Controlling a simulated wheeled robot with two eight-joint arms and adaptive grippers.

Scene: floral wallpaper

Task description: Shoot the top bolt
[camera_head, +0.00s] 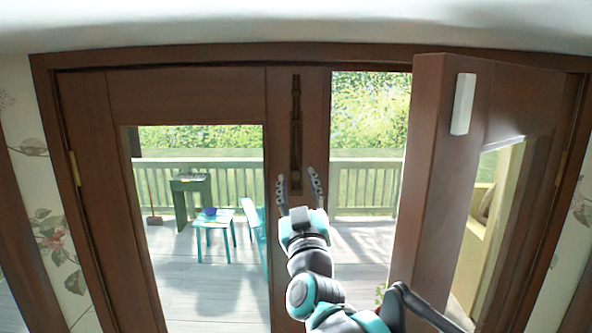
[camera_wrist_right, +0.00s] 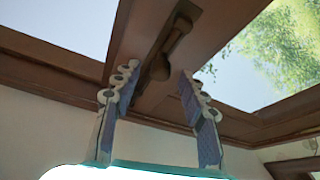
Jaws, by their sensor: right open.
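The top bolt (camera_head: 296,120) is a long dark vertical fitting on the inner stile of the left door (camera_head: 188,95), which is closed in its frame. In the right wrist view the bolt (camera_wrist_right: 160,62) runs up the stile, with a thicker knob-like part between my fingers in the picture. My right gripper (camera_head: 298,185) is open and empty, its fingertips pointing up at the lower end of the bolt. In the wrist view the two fingers (camera_wrist_right: 157,95) stand either side of the bolt; I cannot tell whether they touch it. My left gripper is not in view.
The right door (camera_head: 436,170) stands open toward me, its edge close to the right of my right arm. A white box (camera_head: 462,104) is fixed high on it. Through the doorway lies a deck with a railing (camera_head: 365,185), a small table (camera_head: 213,219) and a blue chair (camera_head: 254,232).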

